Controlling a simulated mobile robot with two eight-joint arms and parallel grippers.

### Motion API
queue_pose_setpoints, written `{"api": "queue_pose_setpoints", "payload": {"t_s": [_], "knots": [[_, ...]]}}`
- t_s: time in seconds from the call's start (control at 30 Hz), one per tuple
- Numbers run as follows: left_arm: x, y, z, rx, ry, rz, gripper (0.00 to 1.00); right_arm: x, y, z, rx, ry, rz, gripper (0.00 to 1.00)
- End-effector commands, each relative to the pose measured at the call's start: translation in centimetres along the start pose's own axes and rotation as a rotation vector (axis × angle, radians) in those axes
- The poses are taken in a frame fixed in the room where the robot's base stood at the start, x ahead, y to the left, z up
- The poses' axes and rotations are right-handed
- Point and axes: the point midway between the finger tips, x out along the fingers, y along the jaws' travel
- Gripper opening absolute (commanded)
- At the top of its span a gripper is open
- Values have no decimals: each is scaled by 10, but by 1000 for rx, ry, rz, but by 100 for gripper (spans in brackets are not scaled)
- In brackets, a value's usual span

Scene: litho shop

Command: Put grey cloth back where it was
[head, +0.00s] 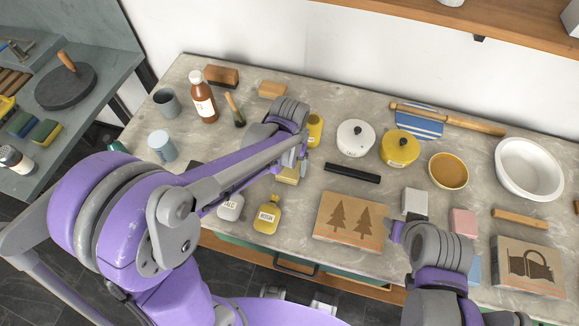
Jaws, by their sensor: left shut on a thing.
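A small grey folded piece (415,202), which looks like the grey cloth, lies on the stone counter (225,125) just above the right corner of a printed board. My left gripper (291,168) is in the middle left of the counter, well left of the grey piece. It is shut on a small pale yellow block (288,176), partly hidden by the gripper. My right arm's wrist shows at the lower right, below the grey piece; its fingertips are mostly hidden, so I cannot tell their state.
A board with two trees (351,222), a black bar (352,173) and a pink block (463,222) lie around the grey piece. A white pot (355,138), yellow pot (399,148) and ochre bowl (449,170) stand behind. Yellow bottles (267,217) flank my left gripper.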

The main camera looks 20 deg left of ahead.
Motion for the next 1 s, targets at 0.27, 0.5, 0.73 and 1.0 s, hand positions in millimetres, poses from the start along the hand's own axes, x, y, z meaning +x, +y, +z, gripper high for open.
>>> {"api": "queue_pose_setpoints", "payload": {"t_s": [0.27,0.5,0.73,1.0], "knots": [[8,0,0,0,0,0,29,0,0,1,0,-1,0,50],[12,0,0,0,-1,0,85,4,0,4,0,-4,0,50],[10,0,0,0,0,0,100,3,0,4,0,-4,0,50],[-6,0,0,0,1,0,100,-1,0,-2,0,2,0,50]]}}
